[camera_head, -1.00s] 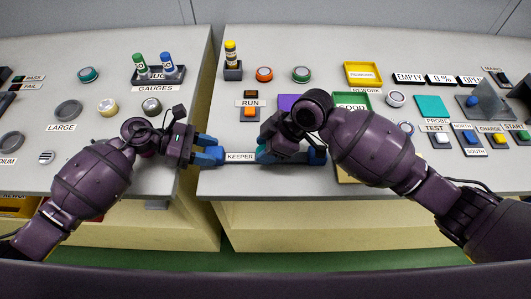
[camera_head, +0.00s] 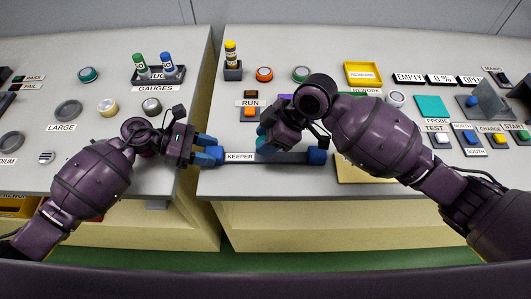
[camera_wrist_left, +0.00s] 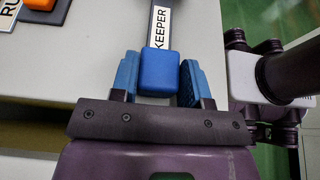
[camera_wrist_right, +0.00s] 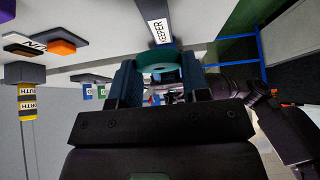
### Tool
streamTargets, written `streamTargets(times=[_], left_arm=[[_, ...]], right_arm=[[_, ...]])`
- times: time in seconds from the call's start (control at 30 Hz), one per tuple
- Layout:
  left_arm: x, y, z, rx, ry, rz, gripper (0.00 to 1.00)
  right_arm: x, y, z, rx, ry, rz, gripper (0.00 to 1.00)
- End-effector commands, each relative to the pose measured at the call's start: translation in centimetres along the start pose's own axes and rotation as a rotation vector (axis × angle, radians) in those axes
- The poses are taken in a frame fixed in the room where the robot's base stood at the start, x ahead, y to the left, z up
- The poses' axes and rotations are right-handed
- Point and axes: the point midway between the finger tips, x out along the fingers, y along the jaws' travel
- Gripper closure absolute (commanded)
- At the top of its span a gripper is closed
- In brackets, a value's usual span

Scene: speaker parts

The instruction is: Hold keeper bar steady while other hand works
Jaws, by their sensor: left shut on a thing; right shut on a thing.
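The keeper bar (camera_head: 286,158) is a dark bar with blue end blocks and a KEEPER label, lying along the front left edge of the right table. My left gripper (camera_head: 211,151) is shut on its left blue end block, which also shows between the fingers in the left wrist view (camera_wrist_left: 158,72). My right gripper (camera_head: 266,138) is shut on a teal ring-shaped part (camera_wrist_right: 158,60), just behind the bar's middle. The ring is mostly hidden by the hand in the head view. The bar's right blue end (camera_head: 317,156) is free.
A gap separates the left table (camera_head: 120,60) from the right table (camera_head: 345,45). Behind the bar are the RUN buttons (camera_head: 250,111), an orange button (camera_head: 264,74) and a yellow REWORK tray (camera_head: 363,73). A tan plate (camera_head: 362,170) lies right of the bar.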

Motion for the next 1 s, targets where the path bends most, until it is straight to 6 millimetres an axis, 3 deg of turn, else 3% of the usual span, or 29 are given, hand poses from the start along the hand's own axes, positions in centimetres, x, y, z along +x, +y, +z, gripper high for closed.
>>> streamTargets(times=[1.0], left_arm=[[0.0, -0.1, -0.2, -0.001, 0.006, -0.001, 1.0]], right_arm=[[-2.8, 0.0, -1.9, 0.0, 0.001, 0.0, 0.91]])
